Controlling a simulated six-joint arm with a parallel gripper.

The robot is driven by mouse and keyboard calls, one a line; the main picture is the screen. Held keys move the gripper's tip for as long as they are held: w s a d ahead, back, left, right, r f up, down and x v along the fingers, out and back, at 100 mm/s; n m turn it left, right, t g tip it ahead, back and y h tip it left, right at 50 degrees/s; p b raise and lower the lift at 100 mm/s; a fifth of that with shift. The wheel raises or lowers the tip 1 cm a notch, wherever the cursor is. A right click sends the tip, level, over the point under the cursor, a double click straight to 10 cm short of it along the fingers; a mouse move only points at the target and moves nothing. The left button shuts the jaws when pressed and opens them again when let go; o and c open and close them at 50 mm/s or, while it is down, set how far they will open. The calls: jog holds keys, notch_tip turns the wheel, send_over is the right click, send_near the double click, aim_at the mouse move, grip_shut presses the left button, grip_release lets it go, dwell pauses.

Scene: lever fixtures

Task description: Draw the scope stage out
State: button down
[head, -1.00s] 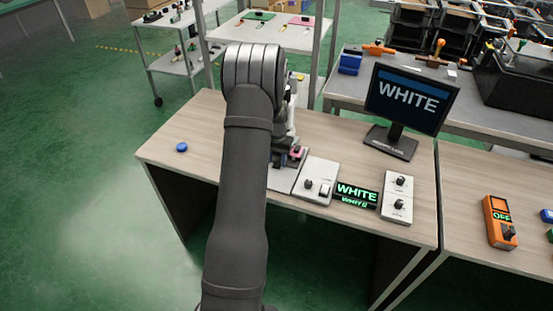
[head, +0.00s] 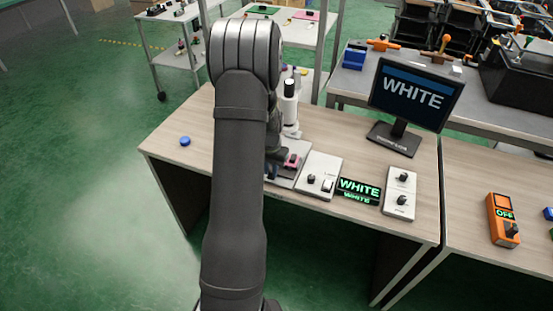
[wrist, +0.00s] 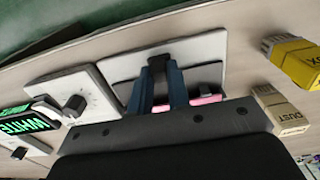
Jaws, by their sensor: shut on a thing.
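The scope (head: 290,105) is a white and black upright instrument on the wooden table, partly hidden by my arm in the head view. A pink piece (head: 291,160) lies on its stage, low at the front. In the wrist view the pink piece (wrist: 207,99) shows beside my fingers, on the dark stage plate (wrist: 122,90) over a pale base (wrist: 205,45). My gripper (wrist: 160,75) has its blue-grey fingers shut on a dark stage handle (wrist: 158,57). In the head view my arm hides most of the gripper and the stage.
A control box (head: 318,176) with a knob and a switch stands just right of the stage, then a green WHITE display (head: 359,190) and a two-knob box (head: 399,193). A monitor (head: 415,95) stands behind. Two labelled blocks, yellow (wrist: 297,60) and cream (wrist: 280,108), lie near my gripper.

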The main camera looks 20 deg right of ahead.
jog(key=shift+s+a, duration=1.15)
jog(key=c, duration=1.5)
grip_release()
jog(key=shift+s+a, duration=0.1)
jog(key=shift+o, duration=0.7)
jog(key=shift+r, duration=0.3)
notch_tip(320, 180, up, 17)
jog(key=shift+f, duration=0.2)
